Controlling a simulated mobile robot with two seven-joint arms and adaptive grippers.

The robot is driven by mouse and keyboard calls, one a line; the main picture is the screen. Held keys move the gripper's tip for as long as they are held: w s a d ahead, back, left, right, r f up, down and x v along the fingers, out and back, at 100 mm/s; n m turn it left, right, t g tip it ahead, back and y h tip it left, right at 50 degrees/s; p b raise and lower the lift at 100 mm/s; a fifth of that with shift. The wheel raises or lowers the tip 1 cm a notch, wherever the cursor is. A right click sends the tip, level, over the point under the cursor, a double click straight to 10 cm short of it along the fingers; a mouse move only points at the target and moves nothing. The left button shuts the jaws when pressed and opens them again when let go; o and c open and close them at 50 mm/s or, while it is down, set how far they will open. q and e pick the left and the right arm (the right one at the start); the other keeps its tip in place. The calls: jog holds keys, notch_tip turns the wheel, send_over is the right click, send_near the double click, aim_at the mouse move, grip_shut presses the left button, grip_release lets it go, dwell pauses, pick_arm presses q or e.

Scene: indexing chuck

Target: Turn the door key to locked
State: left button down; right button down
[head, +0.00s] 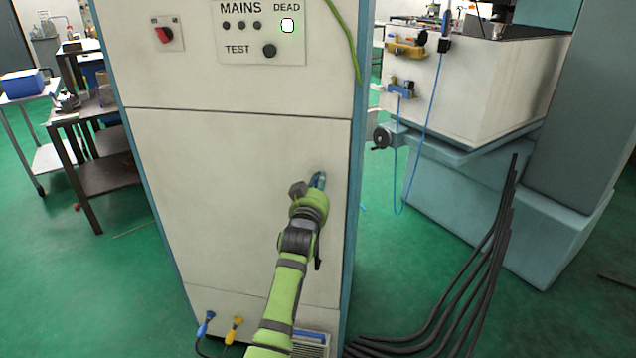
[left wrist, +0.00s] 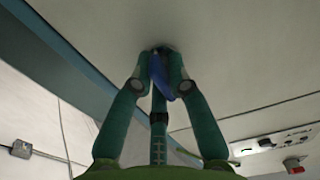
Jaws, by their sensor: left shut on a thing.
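The cabinet door (head: 230,160) is a tall cream panel in the head view. My left gripper (head: 318,182) is at the right side of this door, its arm reaching up from below and covering most of the lock area. In the left wrist view the two green fingers of my left gripper (left wrist: 162,62) are closed together at the door face. They are shut on a blue door key (left wrist: 158,72), whose blue head shows between and below the fingertips. The lock around the key is mostly hidden, so I cannot tell the key's exact angle. My right gripper is not in view.
Above the door is a panel (head: 259,45) marked MAINS, DEAD and TEST, with a lit white lamp (head: 287,25). A red switch (head: 164,35) sits left of it. Black cables (head: 470,270) run along the floor at right. A cream machine (head: 470,90) stands behind right.

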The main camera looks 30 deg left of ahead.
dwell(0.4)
pick_arm(q)
jog(key=c, duration=1.2)
grip_release()
jog(key=shift+w, duration=0.1)
jog(key=v, duration=1.2)
jog(key=shift+d, duration=0.1)
jog(key=shift+f, duration=0.1)
